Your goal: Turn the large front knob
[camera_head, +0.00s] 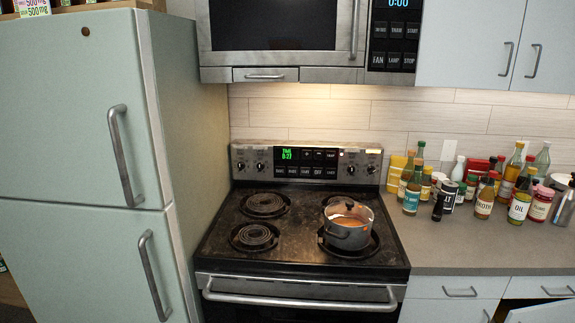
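The coil stove (218,246) stands in the middle of the view. Its upright back panel (235,152) carries small dark knobs: a left pair (260,167) and a right pair (351,170). They are too small for me to read their labels or tell their settings. The front right coil is mostly covered by a lidded pot (347,236). The front left coil (254,237) and the back left coil (263,205) are bare and dark. The back right coil is partly behind the pot. My gripper is not in view.
A pale green fridge (70,170) stands close on the stove's left. A microwave (285,30) hangs above. The counter (445,250) on the right holds several bottles and jars (484,200) at its back. The oven handle (300,300) runs along the stove's front.

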